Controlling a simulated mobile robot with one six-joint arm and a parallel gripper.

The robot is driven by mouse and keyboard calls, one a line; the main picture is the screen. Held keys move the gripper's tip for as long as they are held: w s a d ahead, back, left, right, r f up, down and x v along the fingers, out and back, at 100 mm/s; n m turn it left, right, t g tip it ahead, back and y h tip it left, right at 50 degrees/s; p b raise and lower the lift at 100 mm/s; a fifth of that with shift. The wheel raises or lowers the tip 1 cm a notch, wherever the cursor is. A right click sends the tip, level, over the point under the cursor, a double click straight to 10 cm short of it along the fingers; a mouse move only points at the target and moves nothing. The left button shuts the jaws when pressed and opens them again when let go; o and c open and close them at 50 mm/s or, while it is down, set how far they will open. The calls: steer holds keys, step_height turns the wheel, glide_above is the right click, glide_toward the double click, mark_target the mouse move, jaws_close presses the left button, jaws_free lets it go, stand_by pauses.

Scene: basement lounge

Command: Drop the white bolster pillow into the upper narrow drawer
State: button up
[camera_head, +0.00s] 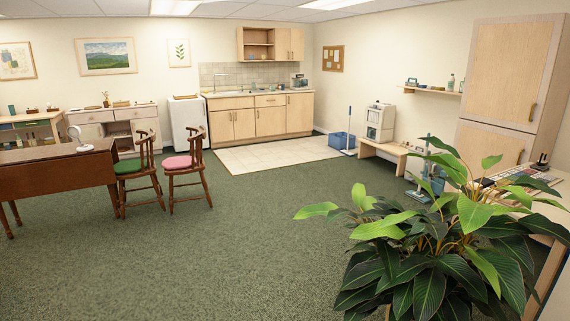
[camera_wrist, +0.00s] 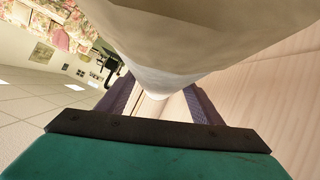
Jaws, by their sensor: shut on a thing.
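In the wrist view my gripper (camera_wrist: 158,98) is shut on the white bolster pillow (camera_wrist: 190,45), which fills the upper middle of the picture and hides much between the fingers. The pillow does not show in the head view, nor does my gripper. In the head view a pale cabinet with drawers (camera_head: 92,117) stands at the left wall. The kitchen unit (camera_head: 245,119) at the back has a row of shallow drawer fronts above its doors, which look shut. I cannot tell which drawer the task names.
A pale wooden surface (camera_wrist: 275,90) lies close at the right of the wrist view. A large leafy plant (camera_head: 430,245) blocks the head view's lower right. A brown table (camera_head: 55,178) and two chairs (camera_head: 184,164) stand at left. The green carpet (camera_head: 225,255) between is clear.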

steer(key=shift+f+b, duration=0.95)
steer(key=shift+f, duration=1.6)
steer(key=o, duration=1.3)
steer(key=shift+o, duration=0.2)
steer(key=v, duration=1.4)
steer(key=shift+b, duration=0.35)
